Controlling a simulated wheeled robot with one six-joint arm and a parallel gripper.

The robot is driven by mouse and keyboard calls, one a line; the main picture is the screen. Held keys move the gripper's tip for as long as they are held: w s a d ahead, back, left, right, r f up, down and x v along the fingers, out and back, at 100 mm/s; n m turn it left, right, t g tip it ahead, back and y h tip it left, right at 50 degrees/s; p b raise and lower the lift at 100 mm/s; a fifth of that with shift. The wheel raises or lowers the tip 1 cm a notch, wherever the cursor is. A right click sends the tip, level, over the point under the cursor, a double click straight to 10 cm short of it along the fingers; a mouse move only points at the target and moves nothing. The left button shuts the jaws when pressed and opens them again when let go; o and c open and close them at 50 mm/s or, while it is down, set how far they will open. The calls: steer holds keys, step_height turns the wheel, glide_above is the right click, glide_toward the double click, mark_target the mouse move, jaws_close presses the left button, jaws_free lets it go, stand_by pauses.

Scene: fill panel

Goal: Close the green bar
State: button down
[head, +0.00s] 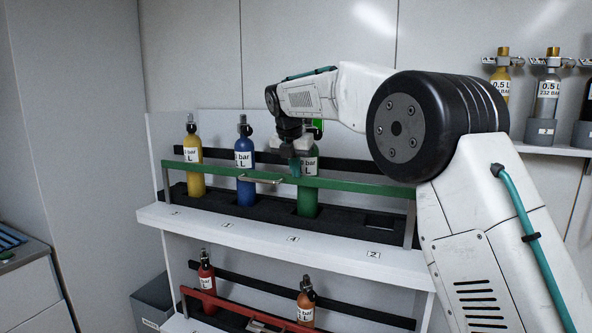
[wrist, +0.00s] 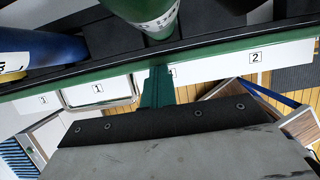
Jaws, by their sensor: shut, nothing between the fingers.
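The green bar (head: 350,185) runs level across the front of the upper shelf, between a post at each end, with the bottles behind it. It also crosses the wrist view (wrist: 60,84). A silver handle (head: 262,180) is on its front, left of my gripper; it shows in the wrist view as a metal loop (wrist: 98,94). My gripper (head: 296,168) is shut and empty, its teal fingers pointing down at the bar, in front of the green bottle (head: 309,195). In the wrist view the fingertips (wrist: 157,74) overlap the bar's edge; I cannot tell whether they touch it.
A yellow bottle (head: 194,172) and a blue bottle (head: 245,178) stand left of the green one. The right slot (head: 382,222) looks empty. Below, a red bar (head: 225,306) crosses a shelf with smaller bottles. More bottles stand on a wall shelf (head: 555,151) at right.

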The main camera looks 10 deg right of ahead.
steer(key=s+a+r+m, duration=0.1)
steer(key=s+a+r, duration=0.3)
steer(key=r, duration=0.6)
steer(key=s+f+m, duration=0.3)
steer(key=f+m, duration=0.3)
steer(key=s+d+f+m, duration=0.5)
steer(key=s+m, duration=0.2)
steer(key=s, duration=0.8)
steer(key=s+d+f+m+g+y, duration=0.1)
steer(key=s+d+f+m, duration=0.4)
steer(key=s, duration=1.1)
steer(key=s+d+f+m+g+y, duration=0.1)
steer(key=s+d+f+m, duration=0.3)
steer(key=s, duration=1.2)
steer(key=d+m, duration=0.3)
steer(key=m, duration=0.3)
steer(key=shift+s+d+f+m, duration=0.2)
steer(key=shift+d+f+m, duration=0.05)
steer(key=shift+f+m, duration=0.15)
